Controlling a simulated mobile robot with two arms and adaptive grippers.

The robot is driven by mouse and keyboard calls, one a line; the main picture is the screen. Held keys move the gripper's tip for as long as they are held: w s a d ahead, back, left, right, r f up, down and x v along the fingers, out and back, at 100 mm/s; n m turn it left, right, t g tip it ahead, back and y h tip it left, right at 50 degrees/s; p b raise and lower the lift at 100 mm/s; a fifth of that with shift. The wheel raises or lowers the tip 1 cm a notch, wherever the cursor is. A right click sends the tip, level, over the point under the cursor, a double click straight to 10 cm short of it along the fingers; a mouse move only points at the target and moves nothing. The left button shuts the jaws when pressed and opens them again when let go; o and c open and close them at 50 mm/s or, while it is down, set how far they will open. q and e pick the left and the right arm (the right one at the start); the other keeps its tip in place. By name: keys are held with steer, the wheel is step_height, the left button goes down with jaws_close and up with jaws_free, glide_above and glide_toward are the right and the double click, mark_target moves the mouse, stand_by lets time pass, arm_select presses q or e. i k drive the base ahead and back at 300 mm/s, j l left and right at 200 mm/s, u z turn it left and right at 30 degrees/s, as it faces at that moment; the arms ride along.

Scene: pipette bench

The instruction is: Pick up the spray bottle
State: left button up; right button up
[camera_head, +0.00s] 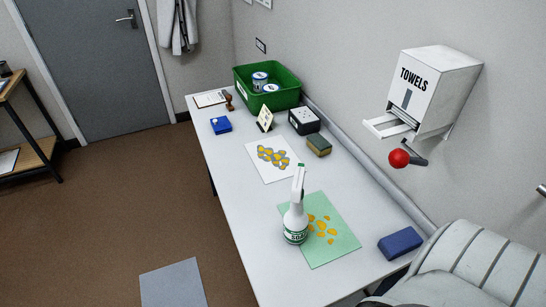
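The spray bottle (295,220) is white with a green label band and a green tip on its nozzle. It stands upright on the white bench (250,217), at the left edge of a green sheet (322,247) with yellow-orange patches. Nothing is holding it. Neither my left nor my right gripper shows in this view.
A white sheet (259,160) with orange patches, a sponge (319,146) and a blue block (400,243) lie around the bottle. A green crate (285,101) holds cans farther back. A towel dispenser (435,88) hangs on the right wall. The bench's left side is open.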

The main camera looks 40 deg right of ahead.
mark_target(296, 220)
steer(key=z, duration=1.35)
